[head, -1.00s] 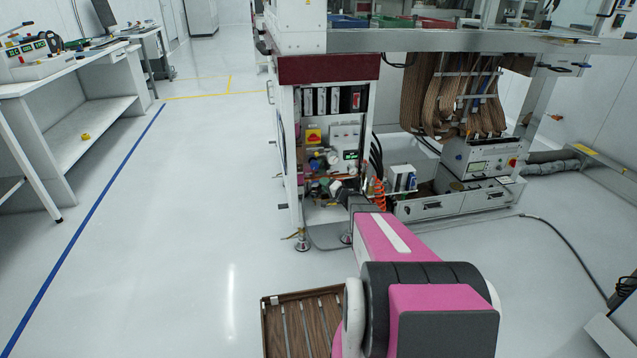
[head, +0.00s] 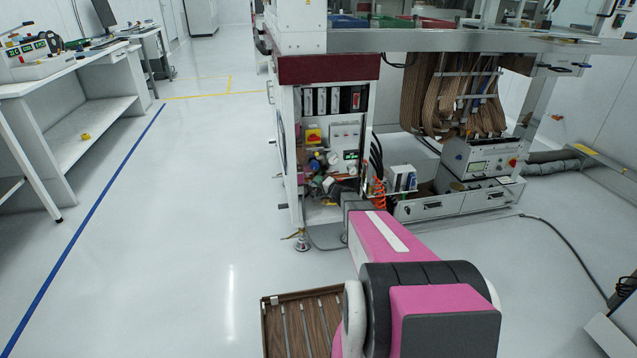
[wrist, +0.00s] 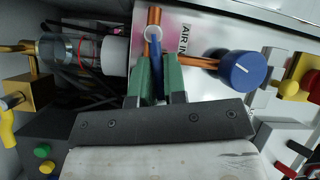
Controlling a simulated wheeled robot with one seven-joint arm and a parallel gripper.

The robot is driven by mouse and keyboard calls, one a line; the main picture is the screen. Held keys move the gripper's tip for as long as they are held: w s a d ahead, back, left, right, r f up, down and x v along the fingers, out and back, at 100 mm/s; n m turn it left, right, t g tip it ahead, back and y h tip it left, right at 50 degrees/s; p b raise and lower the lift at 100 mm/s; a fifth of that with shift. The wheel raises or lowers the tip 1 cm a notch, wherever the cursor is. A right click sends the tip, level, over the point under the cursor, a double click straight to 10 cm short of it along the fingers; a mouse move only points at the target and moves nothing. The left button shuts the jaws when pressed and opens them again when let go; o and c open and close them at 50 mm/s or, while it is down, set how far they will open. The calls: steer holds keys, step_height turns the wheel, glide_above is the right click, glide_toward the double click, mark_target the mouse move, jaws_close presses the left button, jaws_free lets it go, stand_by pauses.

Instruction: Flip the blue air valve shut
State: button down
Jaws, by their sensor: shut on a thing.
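In the wrist view, the green fingers of my gripper (wrist: 157,64) are closed around the narrow blue handle of the air valve (wrist: 154,36). The handle stands between the fingertips, in front of a copper pipe (wrist: 153,14) near the "AIR IN" label (wrist: 183,38). The fingers hide its lower part, and the valve body is hard to make out. In the head view, my gripper (head: 327,184) is inside the open lower cabinet (head: 289,190). The valve handle is too small to tell there.
A round blue knob (wrist: 242,72) sits close right of the fingers, on the horizontal copper pipe. A clear cylinder with a white fitting (wrist: 115,56) and a brass part (wrist: 38,90) are at the left. Red and yellow parts line the right edge. Cabinet walls leave little side room.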

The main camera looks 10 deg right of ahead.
steer(key=shift+f+m+t+y, duration=0.2)
steer(key=shift+f+m+t, duration=0.15)
steer(key=shift+m, duration=0.4)
steer(key=shift+f+m+t+y, duration=0.2)
steer(key=shift+m+t, duration=0.25)
steer(key=shift+m, duration=0.3)
steer(key=c, duration=1.2)
jaws_free()
steer(key=shift+s+d, duration=0.1)
steer(key=v, duration=1)
steer(key=shift+s+d+f, duration=0.1)
steer(key=shift+s+d, duration=0.05)
steer(key=shift+s, duration=0.15)
